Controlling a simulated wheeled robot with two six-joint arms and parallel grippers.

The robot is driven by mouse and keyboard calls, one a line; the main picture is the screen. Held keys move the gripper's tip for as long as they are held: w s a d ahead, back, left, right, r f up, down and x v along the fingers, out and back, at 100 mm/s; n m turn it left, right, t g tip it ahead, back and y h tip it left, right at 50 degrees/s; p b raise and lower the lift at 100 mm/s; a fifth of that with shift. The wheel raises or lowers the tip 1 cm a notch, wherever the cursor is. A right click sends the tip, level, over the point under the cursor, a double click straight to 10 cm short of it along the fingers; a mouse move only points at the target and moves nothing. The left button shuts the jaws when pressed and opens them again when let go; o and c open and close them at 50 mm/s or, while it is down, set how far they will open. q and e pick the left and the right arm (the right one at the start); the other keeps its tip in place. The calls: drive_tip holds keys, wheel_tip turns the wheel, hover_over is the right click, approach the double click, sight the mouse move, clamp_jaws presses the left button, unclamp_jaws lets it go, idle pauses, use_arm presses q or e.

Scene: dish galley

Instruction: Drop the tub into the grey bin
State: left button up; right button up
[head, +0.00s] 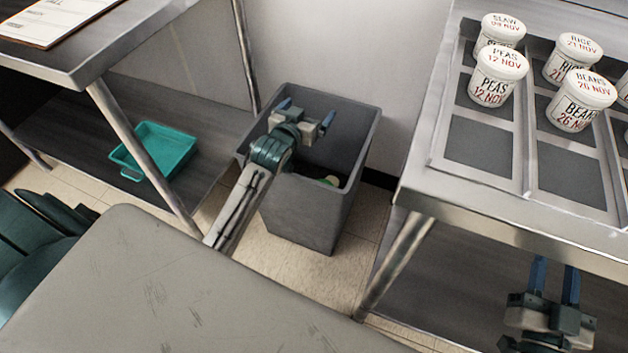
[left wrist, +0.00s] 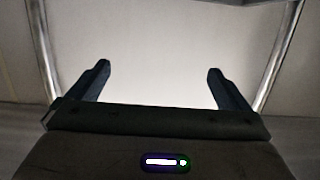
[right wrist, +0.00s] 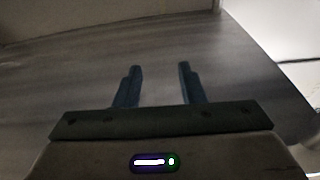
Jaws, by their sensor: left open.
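The grey bin (head: 305,217) stands on the floor between the two metal benches, its open top facing up. My left gripper (head: 306,113) is over the bin's mouth, with its fingers wide apart and nothing between them. The left wrist view (left wrist: 160,88) also shows it empty.
White labelled tubs, including a peas tub (head: 497,77) and a beans tub (head: 580,100), stand upright in the rack (head: 478,178) on the right bench. A teal tray (head: 160,150) lies on the left bench's lower shelf. A clipboard (head: 55,18) lies above it.

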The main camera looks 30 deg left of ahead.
use_arm(q)
drive_tip(key=s+d+p, duration=0.1)
drive_tip(key=s+d, duration=0.3)
drive_tip(key=s, duration=0.5)
drive_tip(key=shift+s+d+r, duration=0.2)
drive_tip(key=shift+d+r, duration=0.1)
drive_tip(key=shift+r, duration=0.15)
use_arm(e)
wheel_tip(320, 180, down, 8)
drive_tip(key=s+g, duration=0.2)
drive_tip(key=g, duration=0.2)
drive_tip(key=shift+a+r+g, duration=0.2)
drive_tip(key=shift+a+g, duration=0.1)
